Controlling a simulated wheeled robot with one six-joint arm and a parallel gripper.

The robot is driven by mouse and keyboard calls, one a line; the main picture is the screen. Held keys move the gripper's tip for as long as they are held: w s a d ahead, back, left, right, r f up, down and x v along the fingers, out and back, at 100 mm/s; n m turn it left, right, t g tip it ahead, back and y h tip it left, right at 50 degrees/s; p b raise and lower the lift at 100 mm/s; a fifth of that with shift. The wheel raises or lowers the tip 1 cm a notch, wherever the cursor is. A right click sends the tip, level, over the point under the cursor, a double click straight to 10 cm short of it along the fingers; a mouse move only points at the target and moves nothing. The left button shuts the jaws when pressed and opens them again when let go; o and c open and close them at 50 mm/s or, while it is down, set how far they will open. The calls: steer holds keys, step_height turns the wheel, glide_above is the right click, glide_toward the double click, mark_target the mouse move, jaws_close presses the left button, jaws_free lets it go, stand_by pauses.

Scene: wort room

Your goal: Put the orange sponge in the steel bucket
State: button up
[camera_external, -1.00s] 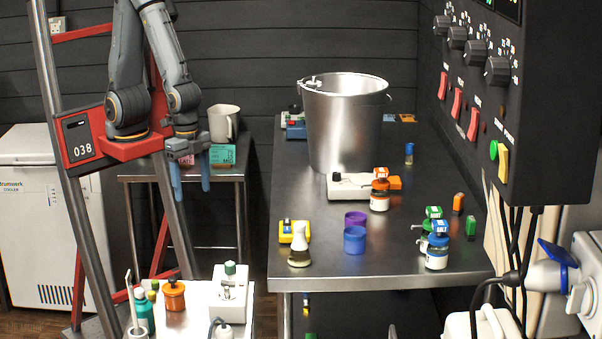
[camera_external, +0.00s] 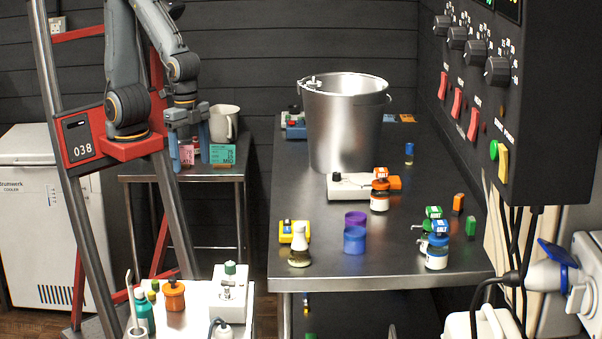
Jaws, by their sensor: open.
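The steel bucket (camera_external: 345,125) stands upright on the far part of the steel table, with its open rim up. An orange block (camera_external: 395,183) lies on the table in front of the bucket, partly hidden by a bottle; it may be the orange sponge, but I cannot tell for sure. My gripper (camera_external: 190,158) has its two blue fingers apart and pointing down. It is at the left, in line with the small back table in the picture, well away from the bucket. I see nothing held between the fingers.
A white device (camera_external: 352,187) and an orange-capped bottle (camera_external: 380,195) crowd the orange block. A white mug (camera_external: 224,124) stands on the back table. The control panel overhangs at right.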

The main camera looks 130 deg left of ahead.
steer(key=w+a+r+n, duration=0.1)
steer(key=w+a+r, duration=0.15)
steer(key=w, duration=0.35)
steer(key=w+a+r+n, duration=0.1)
steer(key=w+a+r, duration=0.1)
steer(key=w+a, duration=0.25)
steer(key=n+t+y+b, duration=0.2)
steer(key=n+b, duration=0.1)
steer(key=n, duration=0.4)
glide_above(393, 179)
steer(key=s+d, duration=0.2)
step_height(393, 179, down, 8)
steer(key=shift+a+p+x, duration=0.15)
steer(key=shift+p+x, duration=0.55)
steer(key=shift+x, duration=1.2)
steer(key=shift+a+p+x, duration=0.15)
steer(key=shift+p+x, duration=0.55)
steer(key=shift+x, duration=1.2)
steer(key=c, duration=1.2)
